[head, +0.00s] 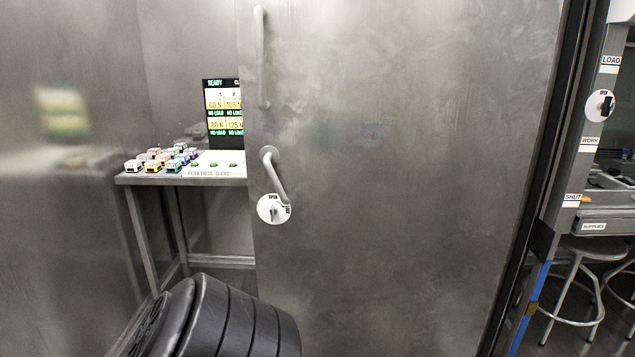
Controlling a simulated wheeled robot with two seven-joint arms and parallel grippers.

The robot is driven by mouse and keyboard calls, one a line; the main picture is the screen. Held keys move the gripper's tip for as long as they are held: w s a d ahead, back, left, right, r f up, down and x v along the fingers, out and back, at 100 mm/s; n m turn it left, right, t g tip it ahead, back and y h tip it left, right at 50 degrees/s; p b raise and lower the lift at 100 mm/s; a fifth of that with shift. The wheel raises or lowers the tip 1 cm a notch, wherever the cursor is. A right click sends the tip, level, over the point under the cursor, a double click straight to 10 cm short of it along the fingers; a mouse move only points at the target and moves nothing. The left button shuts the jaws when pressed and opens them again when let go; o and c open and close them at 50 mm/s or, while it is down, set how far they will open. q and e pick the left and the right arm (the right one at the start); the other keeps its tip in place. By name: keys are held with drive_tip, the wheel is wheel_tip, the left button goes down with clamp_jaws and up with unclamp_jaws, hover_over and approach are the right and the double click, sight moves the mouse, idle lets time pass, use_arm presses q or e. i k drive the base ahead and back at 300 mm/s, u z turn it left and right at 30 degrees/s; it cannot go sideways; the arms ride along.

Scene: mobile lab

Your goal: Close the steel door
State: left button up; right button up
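The steel door (410,170) fills the middle of the head view. Its left edge has a long vertical pull bar (261,58) and a bent lever handle (275,174). Below the lever is a round white plate (274,209) with small lettering. On the right, a dark seal strip runs between the door and a post (560,215) bearing labels. Past the door's left edge the space behind is visible. A black ridged part of my arm shows at the bottom left, in front of the door's lower left corner. Neither gripper's fingers are in view.
Behind the door's left edge, a table (128,180) holds several small coloured blocks (160,160) and a display (225,112). A steel wall (60,240) is on the left. Past the post are stools (575,285) and a counter (610,213).

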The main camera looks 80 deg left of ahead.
sight(400, 136)
drive_tip(key=u, duration=1.4)
drive_tip(key=k, duration=0.1)
drive_tip(key=u, duration=2.05)
drive_tip(key=i, duration=1.8)
drive_tip(key=z, duration=1.5)
